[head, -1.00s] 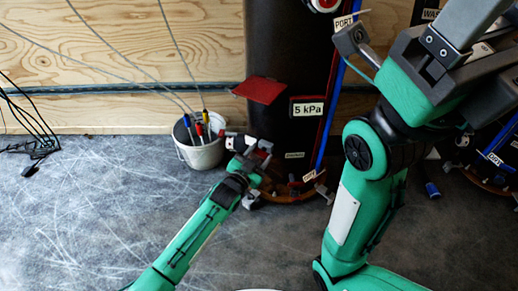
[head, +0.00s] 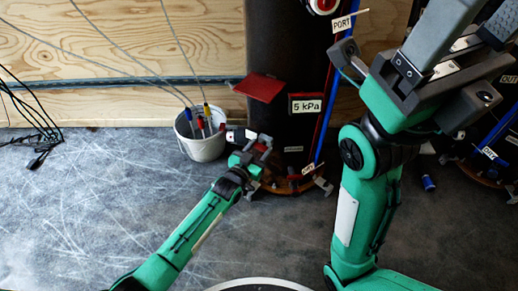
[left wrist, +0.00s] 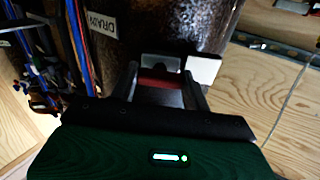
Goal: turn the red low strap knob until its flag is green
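A dark upright drum (head: 285,60) stands against the back wall, with a "5 kPa" label and a cluttered rim low down. My left gripper (head: 262,148) is at the drum's lower left side in the head view. In the left wrist view, a red part (left wrist: 160,79), probably the low strap knob, lies between the fingers of my left gripper (left wrist: 163,90). The fingers stand apart on both sides of it; I cannot tell whether they touch it. A white block (left wrist: 203,70) is beside the right finger. No green flag is visible. My right gripper (head: 472,40) is raised at upper right, its fingers apart.
A white bucket (head: 203,148) with coloured handles and cables stands close left of my left gripper. A red plate (head: 260,87) sticks out from the drum above. A second drum base (head: 485,172) is at right. A small blue can (head: 428,183) lies on the floor.

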